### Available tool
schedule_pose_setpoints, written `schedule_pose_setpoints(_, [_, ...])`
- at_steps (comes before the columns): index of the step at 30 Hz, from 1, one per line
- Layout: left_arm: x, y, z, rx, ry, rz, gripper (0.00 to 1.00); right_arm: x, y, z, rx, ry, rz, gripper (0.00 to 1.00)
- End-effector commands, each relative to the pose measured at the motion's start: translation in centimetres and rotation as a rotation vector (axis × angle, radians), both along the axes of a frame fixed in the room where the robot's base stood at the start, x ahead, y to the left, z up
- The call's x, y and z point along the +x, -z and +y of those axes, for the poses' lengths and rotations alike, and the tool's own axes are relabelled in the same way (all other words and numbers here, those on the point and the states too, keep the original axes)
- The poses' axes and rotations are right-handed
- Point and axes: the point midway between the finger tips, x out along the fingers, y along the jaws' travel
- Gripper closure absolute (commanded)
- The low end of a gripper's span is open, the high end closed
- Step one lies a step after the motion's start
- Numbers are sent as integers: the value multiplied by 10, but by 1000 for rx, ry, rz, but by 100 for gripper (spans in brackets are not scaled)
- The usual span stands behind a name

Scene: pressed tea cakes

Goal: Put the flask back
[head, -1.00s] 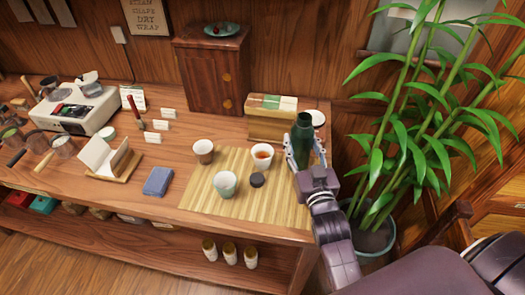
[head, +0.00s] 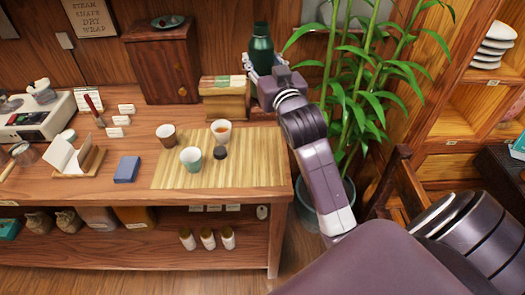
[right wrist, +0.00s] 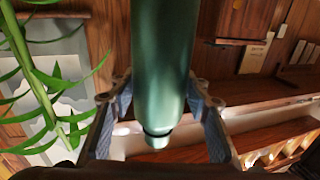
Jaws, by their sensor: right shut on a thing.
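The dark green flask (head: 261,48) is upright with its narrow neck at the top. A small dark round piece (head: 220,153) lies on the bamboo mat (head: 255,172). My left gripper is not in view.
The box (head: 224,106) stands behind. A potted bamboo plant (head: 345,90) is close on the right. The mat's right part is clear.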

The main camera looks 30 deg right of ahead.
Motion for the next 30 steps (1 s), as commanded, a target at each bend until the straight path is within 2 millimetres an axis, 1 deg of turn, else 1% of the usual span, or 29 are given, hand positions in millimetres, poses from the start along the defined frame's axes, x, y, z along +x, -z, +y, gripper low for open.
schedule_pose_setpoints(1, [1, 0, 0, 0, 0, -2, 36, 0, -5, -1, -1, 2, -4, 96])
schedule_pose_setpoints(2, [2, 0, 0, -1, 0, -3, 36, 0, -4, -2, -1, 3, -3, 96])
schedule_pose_setpoints(5, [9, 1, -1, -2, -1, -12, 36, 0, 9, -3, 1, 5, 3, 96])
schedule_pose_setpoints(9, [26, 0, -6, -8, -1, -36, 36, 0, 44, -3, 2, 5, 7, 96])
schedule_pose_setpoints(12, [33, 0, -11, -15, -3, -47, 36, 0, 69, -3, 2, 4, 6, 96])
schedule_pose_setpoints(18, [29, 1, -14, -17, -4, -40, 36, 0, 118, -2, 2, 4, 4, 96])
schedule_pose_setpoints(21, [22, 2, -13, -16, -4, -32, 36, 0, 135, -2, 0, 3, 1, 96])
schedule_pose_setpoints(24, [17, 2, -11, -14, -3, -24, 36, 0, 144, -2, 0, 3, -2, 96])
schedule_pose_setpoints(28, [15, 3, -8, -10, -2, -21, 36, 1, 153, -2, -1, 4, -2, 96])
schedule_pose_setpoints(30, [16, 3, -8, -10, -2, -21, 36, 0, 164, -2, 0, 4, 1, 96])
